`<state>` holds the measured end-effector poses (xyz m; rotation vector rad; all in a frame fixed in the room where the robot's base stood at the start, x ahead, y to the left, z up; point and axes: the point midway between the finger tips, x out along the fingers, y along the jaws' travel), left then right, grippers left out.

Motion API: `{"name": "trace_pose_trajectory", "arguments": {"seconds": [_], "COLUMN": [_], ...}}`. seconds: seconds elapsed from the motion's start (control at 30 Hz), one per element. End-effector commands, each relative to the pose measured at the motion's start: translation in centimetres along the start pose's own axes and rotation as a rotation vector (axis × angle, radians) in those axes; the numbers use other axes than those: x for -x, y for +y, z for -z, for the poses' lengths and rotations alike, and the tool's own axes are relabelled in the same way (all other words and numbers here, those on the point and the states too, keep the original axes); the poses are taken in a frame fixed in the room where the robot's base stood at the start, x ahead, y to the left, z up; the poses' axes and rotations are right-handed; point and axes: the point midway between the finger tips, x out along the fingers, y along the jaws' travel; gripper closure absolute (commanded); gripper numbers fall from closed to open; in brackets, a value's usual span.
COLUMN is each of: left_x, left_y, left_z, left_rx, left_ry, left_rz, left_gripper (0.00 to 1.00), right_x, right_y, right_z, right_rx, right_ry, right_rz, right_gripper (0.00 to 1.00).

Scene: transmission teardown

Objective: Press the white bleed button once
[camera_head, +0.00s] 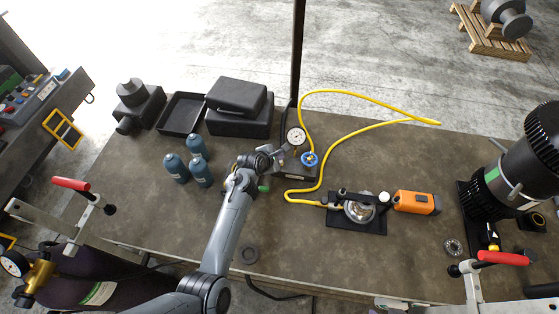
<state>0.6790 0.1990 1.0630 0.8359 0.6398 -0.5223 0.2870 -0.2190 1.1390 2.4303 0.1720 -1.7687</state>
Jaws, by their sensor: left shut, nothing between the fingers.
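A small white round button (384,197) shows at the right side of a black plate fixture (372,226) on the table. A shiny round metal part (358,211) sits on the same fixture. My left gripper (284,152) is shut and empty, beside the block with the round gauge (296,136) and the blue valve knob (310,159). It is well to the left of and behind the white button, apart from it. I cannot tell whether the gripper touches the gauge block. My right gripper is not in view.
A yellow hose (352,134) loops from the gauge block to the fixture. An orange device (416,202) lies just right of the fixture. Several blue bottles (198,147), a black tray (181,114) and a black case (238,97) stand at left. A large motor (500,190) stands far right.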

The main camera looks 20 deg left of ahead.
Motion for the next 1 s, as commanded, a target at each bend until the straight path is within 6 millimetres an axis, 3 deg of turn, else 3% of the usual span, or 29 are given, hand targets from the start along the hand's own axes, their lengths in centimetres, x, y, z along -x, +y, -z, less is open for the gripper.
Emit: {"name": "trace_pose_trajectory", "arguments": {"seconds": [1.0], "left_x": [-0.74], "left_y": [-0.53], "left_z": [0.51], "left_rx": [0.001], "left_ry": [0.000], "left_rz": [0.000], "left_gripper": [1.00], "right_x": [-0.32], "right_y": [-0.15], "right_z": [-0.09], "right_rx": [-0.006], "right_ry": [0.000], "right_rz": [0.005], "right_gripper": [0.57]}}
